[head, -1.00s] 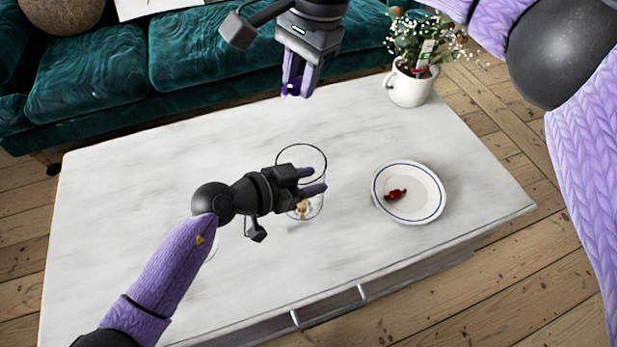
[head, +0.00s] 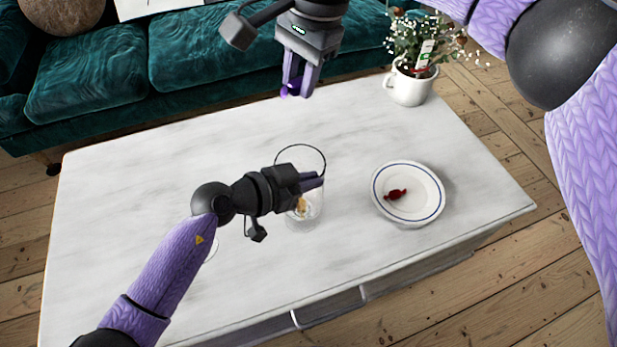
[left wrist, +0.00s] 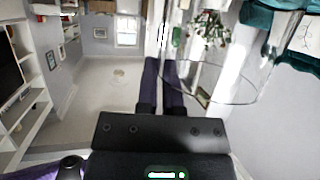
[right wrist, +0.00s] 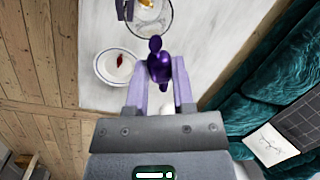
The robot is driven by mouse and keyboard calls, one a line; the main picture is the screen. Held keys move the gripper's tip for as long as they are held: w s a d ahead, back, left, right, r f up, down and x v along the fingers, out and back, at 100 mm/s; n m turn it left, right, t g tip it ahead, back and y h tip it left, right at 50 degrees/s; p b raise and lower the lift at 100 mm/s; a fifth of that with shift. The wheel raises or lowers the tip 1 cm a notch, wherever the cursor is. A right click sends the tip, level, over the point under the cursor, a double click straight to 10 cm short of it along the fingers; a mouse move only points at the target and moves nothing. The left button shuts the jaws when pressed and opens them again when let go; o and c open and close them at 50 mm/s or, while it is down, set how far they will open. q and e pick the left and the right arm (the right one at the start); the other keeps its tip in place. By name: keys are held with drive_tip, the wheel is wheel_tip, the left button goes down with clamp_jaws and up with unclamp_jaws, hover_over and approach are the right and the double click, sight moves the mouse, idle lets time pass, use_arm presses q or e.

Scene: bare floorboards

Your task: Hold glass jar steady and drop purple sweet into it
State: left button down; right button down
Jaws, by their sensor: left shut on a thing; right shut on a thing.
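The clear glass jar (head: 312,211) stands on the marble-topped table with its round dark-edged rim upward and a golden item (head: 301,205) inside. It also shows at the top of the right wrist view (right wrist: 152,28), and its rim shows in the left wrist view (left wrist: 243,103). My left gripper (head: 314,182) is shut on the jar's upper wall, from the left, and hides part of it. My right gripper (head: 295,88) is shut on the purple sweet (right wrist: 160,66) above the table's far edge, beyond the jar. The sweet is small in the head view (head: 287,91).
A white blue-rimmed plate (head: 432,208) with a red sweet (head: 395,194) lies right of the jar. A white mug (head: 407,89) with a flowering plant stands at the far right corner. A green sofa (head: 200,60) is behind the table (head: 110,200). The table's left part is mostly clear.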

use_arm(q)
drive_tip(key=shift+f, duration=0.2)
use_arm(e)
drive_tip(key=shift+f, duration=0.1)
idle(0.4)
use_arm(q)
drive_tip(key=shift+s+a+f, duration=0.1)
use_arm(e)
wheel_tip(320, 180, down, 13)
idle(1.3)
drive_tip(key=shift+c, duration=1.9)
unclamp_jaws()
wheel_tip(320, 180, up, 12)
drive_tip(key=d, duration=0.2)
drive_tip(key=shift+d, duration=0.15)
drive_tip(key=shift+s, duration=0.1)
use_arm(q)
drive_tip(key=c, duration=0.7)
unclamp_jaws()
